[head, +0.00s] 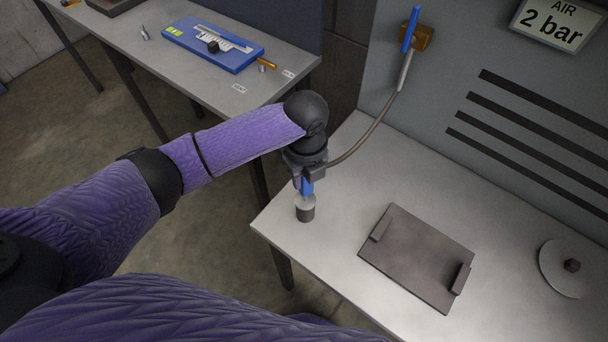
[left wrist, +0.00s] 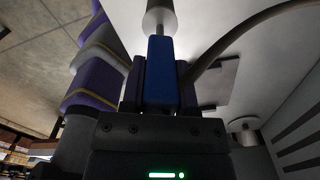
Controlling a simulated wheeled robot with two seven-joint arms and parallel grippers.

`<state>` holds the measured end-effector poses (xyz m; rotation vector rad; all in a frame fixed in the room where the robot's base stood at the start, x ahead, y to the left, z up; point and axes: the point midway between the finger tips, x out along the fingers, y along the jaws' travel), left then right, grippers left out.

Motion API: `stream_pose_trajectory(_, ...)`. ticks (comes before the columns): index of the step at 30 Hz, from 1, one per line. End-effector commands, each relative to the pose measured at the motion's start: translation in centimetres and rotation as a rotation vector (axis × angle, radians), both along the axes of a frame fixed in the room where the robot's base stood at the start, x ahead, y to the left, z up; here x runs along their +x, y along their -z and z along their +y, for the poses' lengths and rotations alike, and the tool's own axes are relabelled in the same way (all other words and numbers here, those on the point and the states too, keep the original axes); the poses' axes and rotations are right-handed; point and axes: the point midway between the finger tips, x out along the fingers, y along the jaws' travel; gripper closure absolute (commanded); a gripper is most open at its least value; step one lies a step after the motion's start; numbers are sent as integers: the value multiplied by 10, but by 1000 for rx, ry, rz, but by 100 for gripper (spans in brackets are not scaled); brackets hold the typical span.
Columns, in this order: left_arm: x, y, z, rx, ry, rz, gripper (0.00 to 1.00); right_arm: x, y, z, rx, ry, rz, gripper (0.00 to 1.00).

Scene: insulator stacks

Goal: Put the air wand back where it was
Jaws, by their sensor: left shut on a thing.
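The air wand (head: 307,187) has a blue body and hangs nose down in my left gripper (head: 306,180), which is shut on it. In the left wrist view the blue wand (left wrist: 162,72) sits between the fingers, and its thin metal nozzle points at a grey cylinder (left wrist: 159,16). In the head view this is a small dark holder with a pale top (head: 305,213) at the table's left corner, directly below the wand. I cannot tell how far the nozzle is inside it. A brown hose (head: 372,133) runs from the wand to the wall valve. My right gripper is out of view.
A dark tray with two raised ends (head: 419,256) lies on the pale table (head: 345,190). A round disc with a knob (head: 566,267) is at the right. The brass valve with blue lever (head: 414,36) is on the panel. A side bench holds a blue case (head: 213,43).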

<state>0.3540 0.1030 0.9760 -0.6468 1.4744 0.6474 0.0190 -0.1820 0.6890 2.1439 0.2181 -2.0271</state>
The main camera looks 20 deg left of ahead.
Motion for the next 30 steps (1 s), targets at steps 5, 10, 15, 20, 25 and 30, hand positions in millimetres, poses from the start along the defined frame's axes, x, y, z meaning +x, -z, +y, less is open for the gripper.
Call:
stream_pose_trajectory(5,1,-1,0,-1,-1,-2,100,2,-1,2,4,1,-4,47)
stream_pose_trajectory(10,0,2,0,1,-2,-1,52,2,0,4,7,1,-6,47)
stream_pose_trajectory(15,0,1,0,0,-2,-1,27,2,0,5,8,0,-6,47)
stream_pose_trajectory(20,0,1,0,0,-2,-1,27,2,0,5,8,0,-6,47)
stream_pose_trajectory(25,1,-16,0,-2,-2,-4,27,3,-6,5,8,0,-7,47)
stream_pose_trajectory(30,2,-66,0,-1,-2,-6,27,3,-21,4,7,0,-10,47)
